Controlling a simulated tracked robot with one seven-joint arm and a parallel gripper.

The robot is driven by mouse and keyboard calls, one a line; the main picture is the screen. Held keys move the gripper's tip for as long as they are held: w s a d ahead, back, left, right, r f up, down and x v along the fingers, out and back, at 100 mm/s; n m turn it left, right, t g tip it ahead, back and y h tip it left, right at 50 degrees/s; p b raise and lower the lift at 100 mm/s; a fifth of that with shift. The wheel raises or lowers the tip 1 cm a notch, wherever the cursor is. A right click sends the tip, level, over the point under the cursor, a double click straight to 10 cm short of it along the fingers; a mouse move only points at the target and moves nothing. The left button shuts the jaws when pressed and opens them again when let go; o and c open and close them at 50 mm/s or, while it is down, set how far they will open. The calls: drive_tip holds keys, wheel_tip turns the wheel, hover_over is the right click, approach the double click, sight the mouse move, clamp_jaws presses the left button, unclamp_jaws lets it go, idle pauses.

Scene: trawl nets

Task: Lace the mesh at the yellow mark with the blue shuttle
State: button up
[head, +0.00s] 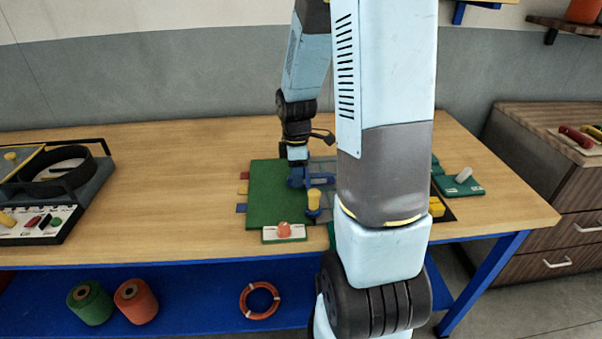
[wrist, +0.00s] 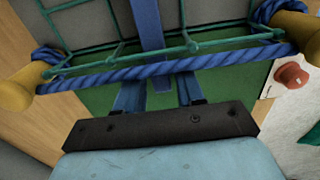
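The green board (head: 265,195) lies on the bench. A yellow post (head: 313,200) stands near its front. My gripper (head: 297,178) is low over the board, behind that post. In the wrist view my gripper (wrist: 158,92) has its two blue fingers apart, with green board showing between them. The fingers reach down beside a twisted blue rope (wrist: 180,66) strung between two yellow posts. The green mesh (wrist: 90,55) hangs from the rope. A flat blue strip (wrist: 147,25), perhaps the shuttle, runs up from between the fingers. I cannot make out the yellow mark on the mesh.
A plate with an orange-red knob (head: 284,231) sits in front. My arm hides the board's right part.

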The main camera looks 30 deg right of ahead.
drive_tip(key=shift+o, duration=0.9)
drive_tip(key=shift+r, duration=0.1)
wheel_tip(320, 180, up, 14)
drive_tip(key=shift+f, duration=0.25)
